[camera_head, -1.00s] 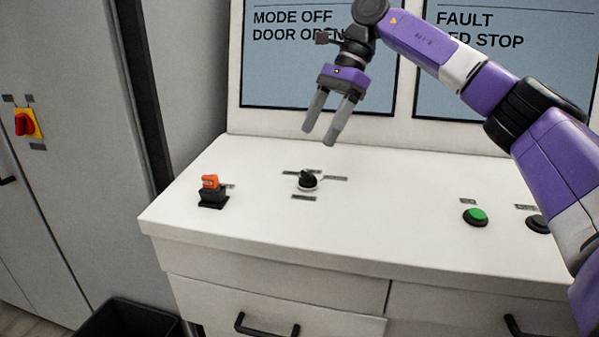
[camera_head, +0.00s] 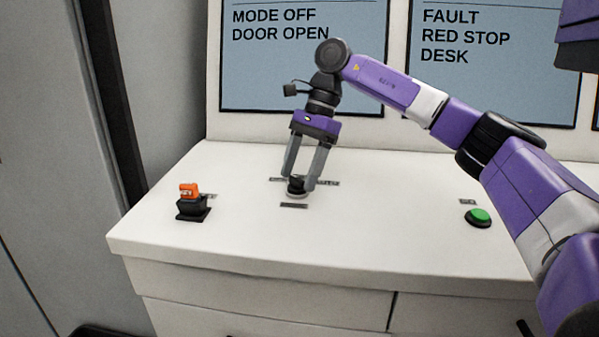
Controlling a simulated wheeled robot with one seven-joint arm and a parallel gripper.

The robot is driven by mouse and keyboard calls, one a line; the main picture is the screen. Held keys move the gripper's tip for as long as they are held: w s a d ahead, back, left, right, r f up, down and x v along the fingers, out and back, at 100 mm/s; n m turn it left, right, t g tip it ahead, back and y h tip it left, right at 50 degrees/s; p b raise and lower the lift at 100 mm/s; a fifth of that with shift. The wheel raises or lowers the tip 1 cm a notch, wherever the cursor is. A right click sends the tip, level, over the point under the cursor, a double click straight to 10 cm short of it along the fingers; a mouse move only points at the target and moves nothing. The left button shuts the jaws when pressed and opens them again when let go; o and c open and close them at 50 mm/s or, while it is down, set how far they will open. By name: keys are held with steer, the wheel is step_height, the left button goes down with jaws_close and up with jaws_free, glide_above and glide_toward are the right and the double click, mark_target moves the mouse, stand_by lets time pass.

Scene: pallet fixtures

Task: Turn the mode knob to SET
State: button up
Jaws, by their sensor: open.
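The mode knob (camera_head: 296,188) is a small black round knob on the white desk top, with small dark labels (camera_head: 294,206) around it. My gripper (camera_head: 299,183) points down at the knob, with its two grey fingers apart. One finger is at the knob's left and the other at its right. I cannot tell whether either finger touches it. The fingers partly hide the knob and its pointer, and the label text is too small to read. The left screen (camera_head: 290,75) reads MODE OFF and DOOR OPEN.
An orange-topped switch on a black base (camera_head: 190,203) stands on the desk to the left. A green button (camera_head: 479,217) is at the right, near my arm. The right screen (camera_head: 500,90) reads FAULT, RED STOP, DESK. The desk's front middle is clear.

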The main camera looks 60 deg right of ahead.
steer(key=shift+c, duration=0.2)
steer(key=c, duration=1.3)
steer(key=shift+f, duration=0.1)
steer(key=shift+s+m+b, duration=0.1)
steer(key=shift+m+b, duration=0.2)
steer(key=m+t+h+b, duration=0.1)
steer(key=m+b, duration=0.1)
steer(key=m, duration=0.1)
steer(key=shift+s+f+m, duration=0.1)
steer(key=shift+f+m, duration=0.05)
steer(key=shift+m, duration=0.15)
steer(key=shift+a+m+t+h+b, duration=0.1)
steer(key=shift+m+t+h+b, duration=0.25)
steer(key=shift+m+b, duration=0.65)
steer(key=shift+a+m+t+h+b, duration=0.1)
steer(key=shift+m+t+h+b, duration=0.2)
steer(key=shift+m+b, duration=0.7)
steer(key=shift+m+p, duration=0.3)
steer(key=shift+m, duration=0.1)
